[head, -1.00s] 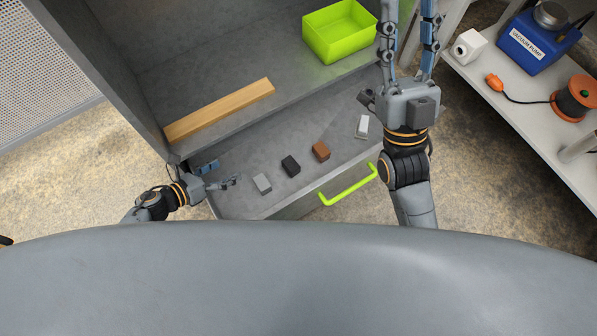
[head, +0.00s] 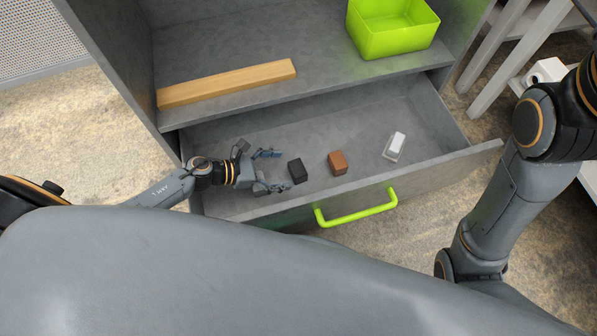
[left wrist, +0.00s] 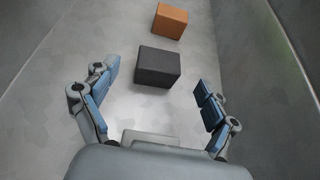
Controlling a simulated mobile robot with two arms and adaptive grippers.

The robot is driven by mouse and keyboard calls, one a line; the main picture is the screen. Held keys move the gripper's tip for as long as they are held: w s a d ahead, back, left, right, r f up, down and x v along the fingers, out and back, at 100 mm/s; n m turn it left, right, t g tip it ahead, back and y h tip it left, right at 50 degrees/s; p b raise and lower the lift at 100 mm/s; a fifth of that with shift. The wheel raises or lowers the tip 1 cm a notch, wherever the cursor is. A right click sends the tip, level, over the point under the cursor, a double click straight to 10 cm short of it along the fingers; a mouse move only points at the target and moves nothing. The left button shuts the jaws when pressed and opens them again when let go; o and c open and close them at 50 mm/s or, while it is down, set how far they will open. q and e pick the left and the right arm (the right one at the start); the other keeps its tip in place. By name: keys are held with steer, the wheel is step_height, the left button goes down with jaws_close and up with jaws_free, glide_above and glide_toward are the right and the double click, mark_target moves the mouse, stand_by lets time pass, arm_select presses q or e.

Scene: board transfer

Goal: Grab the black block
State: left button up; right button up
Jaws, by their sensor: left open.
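The black block (head: 297,170) lies on the floor of the open drawer, and it also shows in the left wrist view (left wrist: 157,67). My left gripper (head: 272,170) is open and empty in the drawer, just left of the black block. In the left wrist view its blue-padded fingers (left wrist: 155,98) are spread wide, with the block just ahead of them, nearer the left finger. My right arm shows at the right, but its gripper is out of view.
A brown block (head: 338,162) lies just beyond the black one, and a white object (head: 395,146) farther right. The drawer front with a green handle (head: 356,207) stands close on the near side. A wooden plank (head: 227,84) and green bin (head: 394,38) are above.

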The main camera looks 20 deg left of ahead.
mark_target(295, 168)
arm_select(q)
steer(key=b+x, duration=0.1)
steer(key=x, duration=0.2)
steer(key=shift+w+d+f, duration=0.1)
steer(key=shift+w+d, duration=0.15)
steer(key=shift+d, duration=0.1)
steer(key=c, duration=1.4)
steer(key=shift+o, duration=0.2)
